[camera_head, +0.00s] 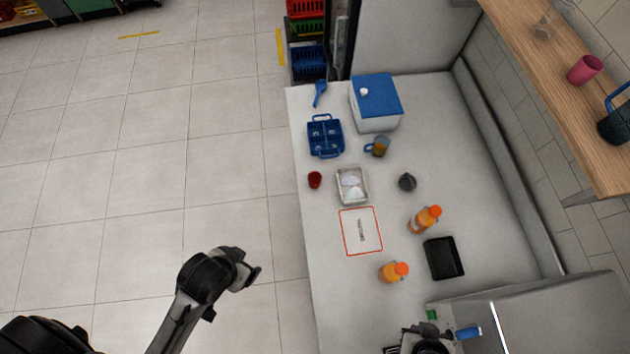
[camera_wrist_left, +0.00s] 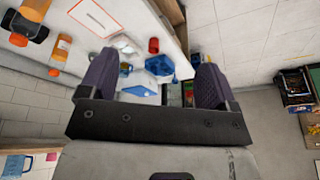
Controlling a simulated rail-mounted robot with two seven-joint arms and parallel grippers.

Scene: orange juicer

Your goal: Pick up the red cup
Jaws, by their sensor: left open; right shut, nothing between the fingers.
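The red cup (camera_head: 315,180) stands on the white counter near its left edge, left of a metal tray. It also shows in the left wrist view (camera_wrist_left: 154,45), beyond and between my left fingers. My left gripper (camera_wrist_left: 153,78) is open and empty, with a dark finger on each side. In the head view, my left arm's end is over the floor, left of the counter and well apart from the cup. My right gripper (camera_head: 428,338) is at the bottom edge, partly cut off, far from the cup; it is shut and empty.
A blue carrier (camera_head: 325,136), metal tray (camera_head: 352,199), blue-lidded box (camera_head: 376,119) and mug (camera_head: 378,147) stand around the cup. Orange bottles (camera_head: 394,272) and a black tray (camera_head: 444,258) are nearer. The floor left of the counter is clear.

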